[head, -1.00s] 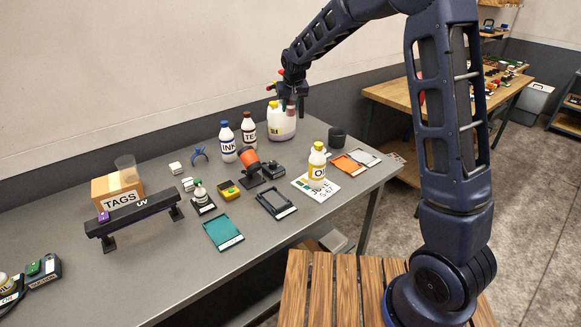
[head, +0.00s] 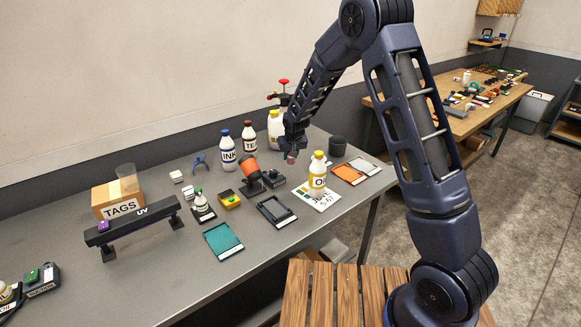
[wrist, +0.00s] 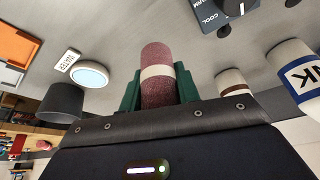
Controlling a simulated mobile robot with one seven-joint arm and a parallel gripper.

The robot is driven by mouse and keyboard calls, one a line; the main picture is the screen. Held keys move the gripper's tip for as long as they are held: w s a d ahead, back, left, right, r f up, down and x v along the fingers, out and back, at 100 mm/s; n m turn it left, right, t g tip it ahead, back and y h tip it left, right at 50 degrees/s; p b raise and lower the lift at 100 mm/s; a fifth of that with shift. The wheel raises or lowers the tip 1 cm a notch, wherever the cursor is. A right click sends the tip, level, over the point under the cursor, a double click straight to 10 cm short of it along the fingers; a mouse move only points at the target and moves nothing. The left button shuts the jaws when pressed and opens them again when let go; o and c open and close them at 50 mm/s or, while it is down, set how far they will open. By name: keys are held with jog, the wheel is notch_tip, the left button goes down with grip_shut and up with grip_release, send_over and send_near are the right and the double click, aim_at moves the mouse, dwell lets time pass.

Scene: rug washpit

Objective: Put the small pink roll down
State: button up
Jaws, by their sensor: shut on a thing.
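The small pink roll (wrist: 157,72) with a pale band shows in the wrist view between the green fingers of my gripper (wrist: 159,88). The gripper is shut on it. In the head view the roll (head: 291,158) shows small and dark pink below my gripper (head: 292,150). It hangs above the grey table (head: 150,285), apart from the surface, between the orange-and-black tool and the yellow-labelled bottle. Its far end is free in the wrist view; its near end is hidden by the gripper body.
Near the gripper stand a yellow-capped bottle (head: 317,177), the INK bottle (head: 227,151), a dark cup (head: 338,146), a white sprayer jug (head: 274,130) and an orange-and-black tool (head: 250,170). Black frame (head: 277,212) and teal tray (head: 223,242) lie in front. Bare table lies at front left.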

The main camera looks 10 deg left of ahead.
aim_at(291, 173)
jog(key=shift+f, duration=2.85)
jog(key=shift+f, duration=0.1)
jog(key=o, duration=1)
jog(key=shift+c, duration=0.2)
